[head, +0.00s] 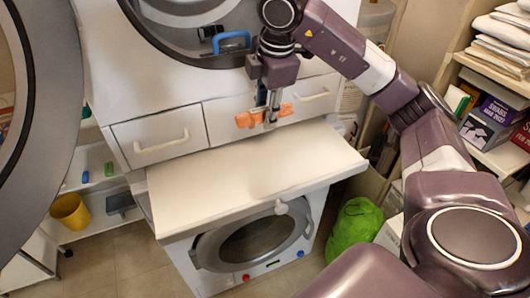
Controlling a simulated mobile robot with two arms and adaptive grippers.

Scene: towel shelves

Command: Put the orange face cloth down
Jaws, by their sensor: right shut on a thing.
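My right gripper (270,108) is shut on the orange face cloth (250,117). The cloth is bunched and sticks out on both sides of the fingers. The gripper points down and holds the cloth in front of the white drawers, above the back part of a cream pull-out board (240,178). The cloth appears clear of the board, though the exact height is hard to tell. My left gripper is not in view.
The board is bare, above a front-loading washer (252,240). Another machine with a round door (190,45) and blue handle stands above the drawers (160,138). Shelves with folded towels (500,45) are at right. A green bag (354,225) and yellow bucket (70,210) stand lower down.

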